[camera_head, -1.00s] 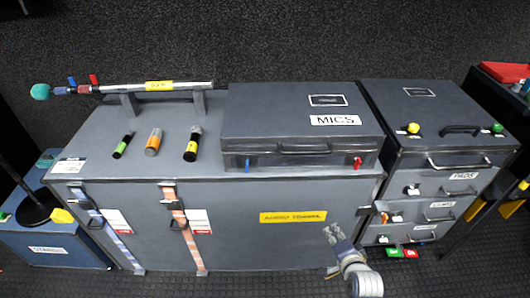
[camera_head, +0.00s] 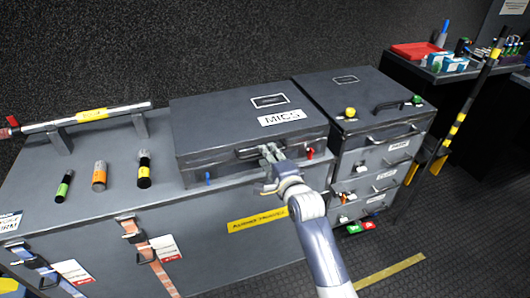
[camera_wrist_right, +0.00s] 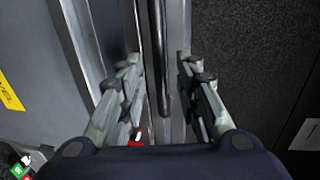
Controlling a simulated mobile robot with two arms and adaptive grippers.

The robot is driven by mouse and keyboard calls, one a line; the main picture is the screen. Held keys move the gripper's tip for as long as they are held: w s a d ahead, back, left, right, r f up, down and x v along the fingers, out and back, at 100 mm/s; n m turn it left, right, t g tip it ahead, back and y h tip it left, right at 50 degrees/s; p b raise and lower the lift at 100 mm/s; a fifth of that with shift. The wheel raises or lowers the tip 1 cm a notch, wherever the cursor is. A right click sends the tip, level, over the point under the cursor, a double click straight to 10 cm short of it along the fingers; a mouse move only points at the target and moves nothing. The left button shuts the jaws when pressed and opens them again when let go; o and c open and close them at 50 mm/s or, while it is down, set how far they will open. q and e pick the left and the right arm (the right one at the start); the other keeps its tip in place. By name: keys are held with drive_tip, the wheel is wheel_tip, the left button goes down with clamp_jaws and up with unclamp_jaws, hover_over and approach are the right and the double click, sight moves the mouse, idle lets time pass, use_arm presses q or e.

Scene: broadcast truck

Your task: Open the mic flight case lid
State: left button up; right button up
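The mic flight case (camera_head: 220,120) is a dark grey box marked MICS, with its lid down. Its front handle (camera_head: 247,153) is partly covered by my right gripper (camera_head: 268,155). A blue latch (camera_head: 208,177) and a red latch (camera_head: 310,153) sit on the front face. In the right wrist view, my right gripper's fingers (camera_wrist_right: 160,95) are apart, one on each side of the dark handle bar (camera_wrist_right: 157,50); I cannot tell whether they touch it. The red latch also shows between them (camera_wrist_right: 138,141). My left gripper is out of view.
The case stands on a large grey trunk (camera_head: 210,247) with three microphones (camera_head: 99,176) to its left and a boom pole (camera_head: 90,115) on a rack behind. A drawer unit (camera_head: 375,150) adjoins on the right. Dark floor (camera_head: 440,235) is open at the lower right.

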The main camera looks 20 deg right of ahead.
drive_tip(key=shift+x, duration=1.7)
drive_tip(key=shift+c, duration=0.2)
clamp_jaws()
